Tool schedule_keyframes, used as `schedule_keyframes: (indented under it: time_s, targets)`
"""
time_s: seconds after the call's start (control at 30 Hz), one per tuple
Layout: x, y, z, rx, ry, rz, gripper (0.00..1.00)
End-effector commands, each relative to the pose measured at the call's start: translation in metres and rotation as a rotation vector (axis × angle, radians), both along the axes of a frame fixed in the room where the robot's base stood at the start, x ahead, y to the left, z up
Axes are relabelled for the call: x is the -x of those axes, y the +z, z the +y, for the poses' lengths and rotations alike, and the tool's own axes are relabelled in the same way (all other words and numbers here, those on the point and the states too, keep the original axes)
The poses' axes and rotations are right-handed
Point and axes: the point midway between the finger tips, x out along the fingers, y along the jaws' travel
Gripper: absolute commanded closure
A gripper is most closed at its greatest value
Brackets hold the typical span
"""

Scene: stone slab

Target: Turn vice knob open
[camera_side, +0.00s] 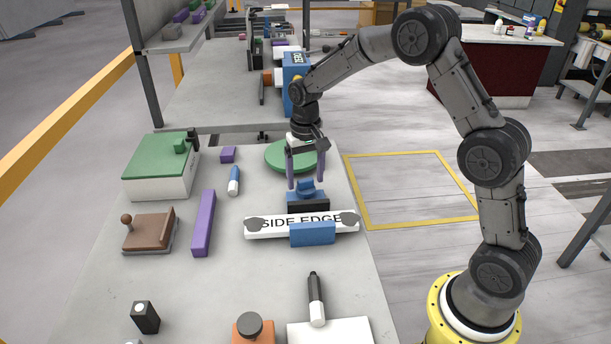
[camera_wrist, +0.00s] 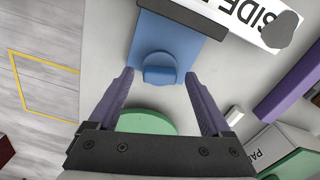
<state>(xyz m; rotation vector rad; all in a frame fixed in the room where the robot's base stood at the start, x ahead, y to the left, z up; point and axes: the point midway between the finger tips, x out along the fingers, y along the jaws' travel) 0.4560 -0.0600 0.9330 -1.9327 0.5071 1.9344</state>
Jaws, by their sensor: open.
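The blue vice (camera_side: 312,234) stands on the stone slab, with a white plate marked "SIDE EDGE" (camera_side: 265,231) lying across it between its blue parts. Its blue knob (camera_side: 306,186) is on the far side, and the wrist view shows the knob (camera_wrist: 160,70) as a rounded piece with a flat bar. My gripper (camera_side: 306,181) points down at the knob with purple fingers apart. In the wrist view my gripper (camera_wrist: 159,76) has one fingertip on each side of the knob, with a gap at both sides. The fingers hold nothing.
A green disc (camera_side: 284,155) lies behind the knob, under my gripper. A purple bar (camera_side: 204,222), a blue-and-white bottle (camera_side: 234,182) and a brown block with a knob (camera_side: 150,231) are to the left. A green-topped box (camera_side: 160,170) stands at the far left.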

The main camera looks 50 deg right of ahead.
Motion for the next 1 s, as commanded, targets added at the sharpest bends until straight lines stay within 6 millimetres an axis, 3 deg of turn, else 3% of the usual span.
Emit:
schedule_keyframes:
  time_s: [0.27, 0.73, 1.0]
  targets:
    - [-0.0001, -0.0012, 0.0000, 0.000, 0.000, 0.000, 0.18]
    - [-0.0002, -0.0007, 0.0000, 0.000, 0.000, -0.001, 1.00]
    - [-0.0004, -0.0004, -0.0001, 0.000, 0.027, -0.001, 1.00]
